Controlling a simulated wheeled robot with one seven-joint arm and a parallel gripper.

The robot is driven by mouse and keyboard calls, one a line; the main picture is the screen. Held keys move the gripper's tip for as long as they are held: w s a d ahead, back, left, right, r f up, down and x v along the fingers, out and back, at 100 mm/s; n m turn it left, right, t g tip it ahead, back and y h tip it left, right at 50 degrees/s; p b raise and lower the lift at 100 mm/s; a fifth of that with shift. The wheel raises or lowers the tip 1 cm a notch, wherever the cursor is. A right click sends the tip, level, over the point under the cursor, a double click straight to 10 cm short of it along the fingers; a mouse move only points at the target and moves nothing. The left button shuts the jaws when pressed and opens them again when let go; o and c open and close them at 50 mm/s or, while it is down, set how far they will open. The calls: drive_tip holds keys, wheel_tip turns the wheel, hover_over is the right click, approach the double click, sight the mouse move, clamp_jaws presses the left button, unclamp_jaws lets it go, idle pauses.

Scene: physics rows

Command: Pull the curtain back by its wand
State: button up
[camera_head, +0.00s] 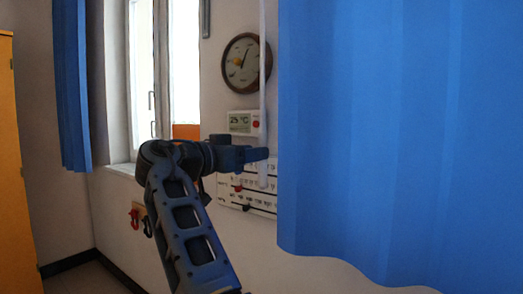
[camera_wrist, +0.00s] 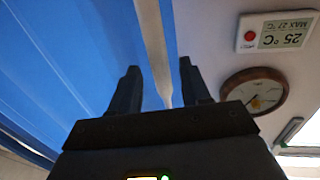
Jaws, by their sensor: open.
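The blue curtain (camera_head: 375,140) hangs on the right in the head view and fills the left of the wrist view (camera_wrist: 60,70). Its wand (camera_head: 262,90), a thin white rod, hangs upright beside the curtain's left edge. My gripper (camera_head: 263,153) is level with the wand's lower part, and its fingertips overlap the wand in the head view. In the wrist view the wand (camera_wrist: 152,45) runs between my two open fingers (camera_wrist: 160,82), apart from both. How deep it sits between them I cannot tell. The gripper hides a short stretch of the wand.
Behind the wand are a wall clock (camera_head: 246,62), a thermometer display (camera_head: 243,122) and a white wall panel (camera_head: 228,192). A window (camera_head: 165,70) and another blue curtain (camera_head: 70,90) are at left. An orange cabinet (camera_head: 8,150) stands at the far left.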

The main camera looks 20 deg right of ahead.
drive_tip(key=shift+x, duration=2)
drive_tip(key=shift+c, duration=0.4)
clamp_jaws()
